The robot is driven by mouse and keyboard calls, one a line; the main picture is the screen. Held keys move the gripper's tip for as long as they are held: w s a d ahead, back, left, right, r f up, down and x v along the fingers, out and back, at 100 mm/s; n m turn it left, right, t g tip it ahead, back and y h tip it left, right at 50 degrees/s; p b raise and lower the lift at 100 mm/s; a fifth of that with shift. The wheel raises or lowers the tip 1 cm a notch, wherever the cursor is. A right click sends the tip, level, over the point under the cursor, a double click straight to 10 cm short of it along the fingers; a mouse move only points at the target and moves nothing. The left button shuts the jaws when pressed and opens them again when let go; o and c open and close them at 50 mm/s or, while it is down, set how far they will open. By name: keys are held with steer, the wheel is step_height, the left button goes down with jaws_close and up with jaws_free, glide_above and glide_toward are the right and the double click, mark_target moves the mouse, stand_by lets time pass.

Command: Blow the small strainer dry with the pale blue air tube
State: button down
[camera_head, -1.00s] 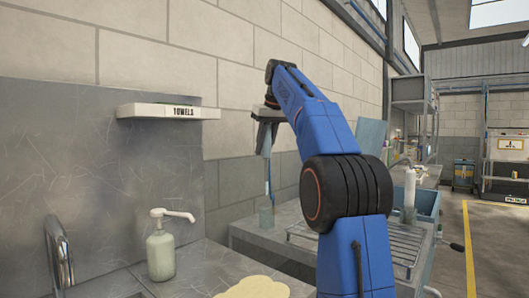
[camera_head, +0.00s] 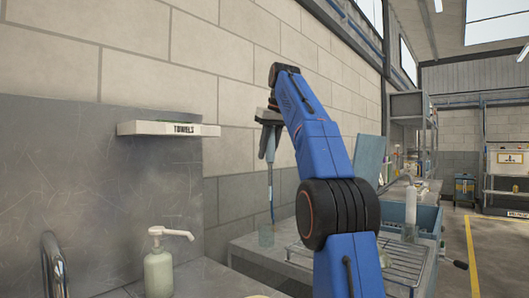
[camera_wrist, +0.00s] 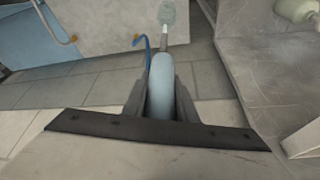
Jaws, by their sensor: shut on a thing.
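My gripper (camera_wrist: 160,95) is shut on a smooth pale blue handle (camera_wrist: 161,88), which I take for the air tube. It tapers to a thin grey neck pointing away from the fingers. A small pale grey-green piece (camera_wrist: 167,14) shows beyond the neck, perhaps the strainer; I cannot tell whether they touch. In the head view the held tube (camera_head: 266,143) points down from my gripper (camera_head: 267,124), in front of the brick wall.
A blue hose (camera_wrist: 146,50) bends beside the tube. A metal bench (camera_head: 245,250) with a wire rack (camera_head: 400,266) and a blue bin (camera_head: 426,220) lies beyond my arm.

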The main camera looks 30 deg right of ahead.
steer(key=s+d, duration=0.5)
steer(key=s, duration=0.8)
steer(key=s+d, duration=0.5)
steer(key=s, duration=0.9)
steer(key=s+d, duration=0.4)
steer(key=s, duration=1)
steer(key=shift+d, duration=0.4)
